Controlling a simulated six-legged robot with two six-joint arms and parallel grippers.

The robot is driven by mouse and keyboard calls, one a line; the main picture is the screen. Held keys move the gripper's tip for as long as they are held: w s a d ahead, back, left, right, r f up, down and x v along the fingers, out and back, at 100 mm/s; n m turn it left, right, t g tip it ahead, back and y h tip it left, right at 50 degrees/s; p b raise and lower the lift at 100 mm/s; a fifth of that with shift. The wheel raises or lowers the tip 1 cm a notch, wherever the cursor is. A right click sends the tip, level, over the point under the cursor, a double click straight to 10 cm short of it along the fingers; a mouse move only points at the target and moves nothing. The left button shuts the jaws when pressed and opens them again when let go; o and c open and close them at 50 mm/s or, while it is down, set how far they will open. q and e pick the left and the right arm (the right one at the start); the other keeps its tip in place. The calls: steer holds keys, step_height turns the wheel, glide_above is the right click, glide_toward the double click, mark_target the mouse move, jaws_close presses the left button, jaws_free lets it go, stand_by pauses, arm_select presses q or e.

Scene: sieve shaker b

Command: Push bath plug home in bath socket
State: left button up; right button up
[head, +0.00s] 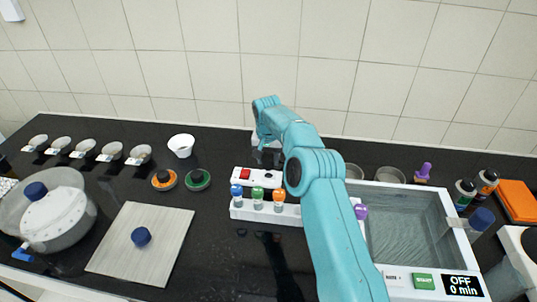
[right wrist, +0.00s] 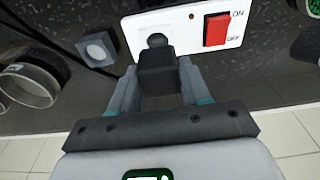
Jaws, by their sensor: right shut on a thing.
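The bath plug, a dark block (right wrist: 157,70), is between the two fingers of my right gripper (right wrist: 157,88), which is shut on it. Its front end is at a round dark socket (right wrist: 156,41) in a white power strip (right wrist: 184,22) with a red switch (right wrist: 217,30). The plug overlaps the strip's edge in the right wrist view; I cannot tell how deep it sits. In the head view the strip (head: 240,182) lies behind the vial rack, and my right arm hides part of it and the plug. My left gripper is not in view.
The bath (head: 415,225) stands at right, its display reading OFF, 0 min. A rack with coloured-cap vials (head: 267,212) is in front of the strip. A grey square block (right wrist: 97,48) lies beside the strip. A pot (head: 58,218) and pale board (head: 125,258) are at left.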

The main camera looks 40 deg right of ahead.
steer(key=shift+s+f+b, duration=0.3)
steer(key=shift+f+b, duration=0.45)
steer(key=shift+f, duration=0.4)
steer(key=shift+w+a+f+b, duration=0.1)
steer(key=shift+w+f+b, duration=0.15)
steer(key=shift+w+b, duration=0.05)
steer(key=shift+s+r, duration=0.1)
steer(key=shift+s, duration=0.05)
steer(key=shift+r, duration=0.1)
steer(key=shift+s, duration=0.15)
